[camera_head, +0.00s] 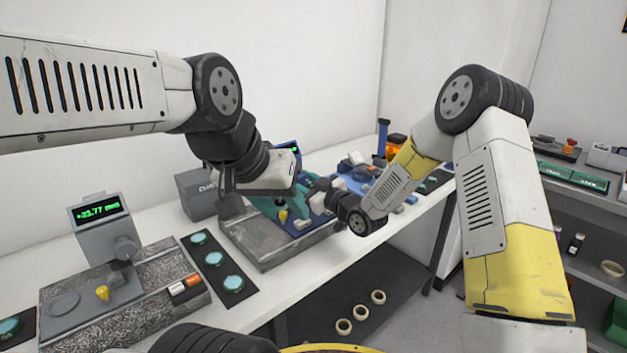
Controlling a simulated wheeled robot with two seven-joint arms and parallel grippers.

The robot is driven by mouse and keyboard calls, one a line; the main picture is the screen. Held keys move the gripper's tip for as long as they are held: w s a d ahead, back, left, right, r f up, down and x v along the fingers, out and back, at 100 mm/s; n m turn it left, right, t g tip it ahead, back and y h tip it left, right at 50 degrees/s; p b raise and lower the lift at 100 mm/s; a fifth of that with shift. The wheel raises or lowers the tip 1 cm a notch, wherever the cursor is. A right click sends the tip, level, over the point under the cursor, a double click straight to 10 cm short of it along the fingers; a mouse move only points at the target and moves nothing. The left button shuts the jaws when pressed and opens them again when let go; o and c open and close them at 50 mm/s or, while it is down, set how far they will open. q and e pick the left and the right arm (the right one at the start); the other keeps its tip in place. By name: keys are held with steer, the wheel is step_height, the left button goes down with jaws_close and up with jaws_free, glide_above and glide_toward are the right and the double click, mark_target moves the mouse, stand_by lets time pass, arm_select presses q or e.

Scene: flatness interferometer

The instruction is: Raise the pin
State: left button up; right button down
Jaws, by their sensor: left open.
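A small yellow pin-like part (283,215) stands on the teal instrument (262,203) in the middle of the bench. A second yellow pin-like part (102,292) stands on the grey granite-like gauge (60,310) at the left. I cannot tell which is the task's pin. My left gripper (262,187) is open and hangs just above and behind the teal instrument, hiding part of it. I see nothing held in it. My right gripper (322,192) is beside that instrument on its right, its jaws too small and dark to read.
The gauge's green display (98,210) reads about +23.77 mm. A black strip with several teal discs (214,258) lies between gauge and instrument. A grey box (196,194) stands behind. Blue equipment (355,170) sits farther right. A shelf unit (590,235) stands at the right.

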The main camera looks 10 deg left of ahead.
steer(key=shift+m, duration=0.4)
steer(key=m, duration=0.4)
steer(key=shift+m, duration=0.3)
steer(key=m, duration=1.1)
steer(key=shift+s, duration=0.1)
steer(key=shift+m, duration=2.2)
steer(key=c, duration=0.9)
jaws_free()
